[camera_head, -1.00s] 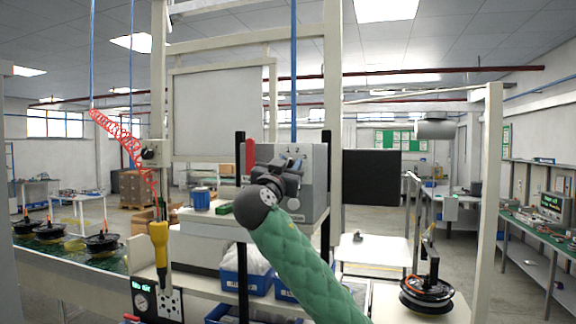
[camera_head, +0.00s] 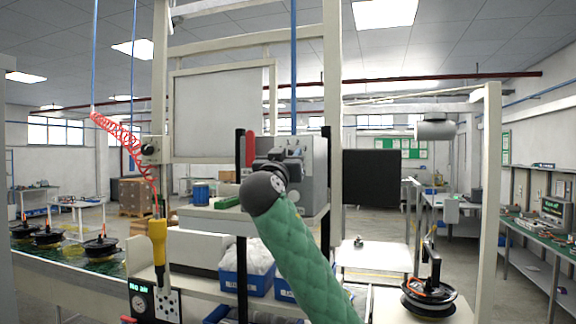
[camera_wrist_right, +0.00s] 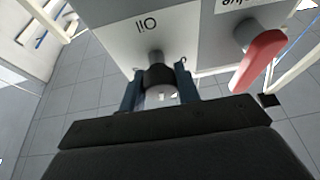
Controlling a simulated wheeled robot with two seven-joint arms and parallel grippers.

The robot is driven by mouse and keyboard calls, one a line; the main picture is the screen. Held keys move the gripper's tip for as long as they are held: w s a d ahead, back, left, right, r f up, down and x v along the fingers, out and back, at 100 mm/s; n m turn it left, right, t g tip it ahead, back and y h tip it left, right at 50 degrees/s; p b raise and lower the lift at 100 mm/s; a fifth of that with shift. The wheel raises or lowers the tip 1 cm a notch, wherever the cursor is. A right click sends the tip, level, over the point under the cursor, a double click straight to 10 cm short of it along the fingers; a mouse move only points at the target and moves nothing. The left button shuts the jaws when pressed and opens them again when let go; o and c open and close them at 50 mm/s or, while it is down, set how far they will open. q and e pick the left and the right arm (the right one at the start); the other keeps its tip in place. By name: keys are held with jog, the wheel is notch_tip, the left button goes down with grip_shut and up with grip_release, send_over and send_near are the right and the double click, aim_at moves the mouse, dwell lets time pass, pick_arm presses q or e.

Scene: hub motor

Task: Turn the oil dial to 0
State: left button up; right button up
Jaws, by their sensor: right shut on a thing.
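The oil dial (camera_wrist_right: 158,76) is a dark round knob on a grey box, below an upside-down "Oil" label in the right wrist view. My right gripper (camera_wrist_right: 159,82) is shut on it, one finger on each side. In the head view the grey machine box (camera_head: 313,175) stands on a white shelf, and my right gripper (camera_head: 292,160) is at its front. My wrist and gripper hide the dial there, and its setting cannot be read. My left gripper is not in view.
A red valve lever (camera_wrist_right: 258,60) sticks out beside the dial; it also shows in the head view (camera_head: 251,150). A blue can (camera_head: 201,193) stands on the shelf to the left. A yellow-handled tool (camera_head: 158,240) hangs at left. A black panel (camera_head: 371,177) is right of the box.

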jog(key=n+y+b, duration=0.1)
jog(key=n, duration=0.2)
jog(key=n+y+b, duration=0.2)
jog(key=n, duration=0.1)
jog(key=shift+f, duration=0.1)
jog(key=shift+n+y, duration=0.5)
jog(key=shift+n, duration=0.2)
jog(key=shift+n+y+b, duration=0.3)
jog(key=shift+n+y, duration=0.1)
jog(key=shift+n, duration=0.8)
jog(key=n+g+y, duration=0.1)
jog(key=n, duration=0.2)
jog(key=n+y, duration=0.1)
jog(key=n, duration=0.2)
jog(key=shift+n+g, duration=0.3)
jog(key=shift+g, duration=0.1)
jog(key=shift+a+n, duration=0.1)
jog(key=shift+n, duration=0.5)
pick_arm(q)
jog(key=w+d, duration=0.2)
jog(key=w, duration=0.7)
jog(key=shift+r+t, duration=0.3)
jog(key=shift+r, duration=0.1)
pick_arm(e)
jog(key=shift+g, duration=0.3)
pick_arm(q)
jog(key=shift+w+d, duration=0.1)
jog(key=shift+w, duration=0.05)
pick_arm(e)
jog(key=shift+y, duration=0.4)
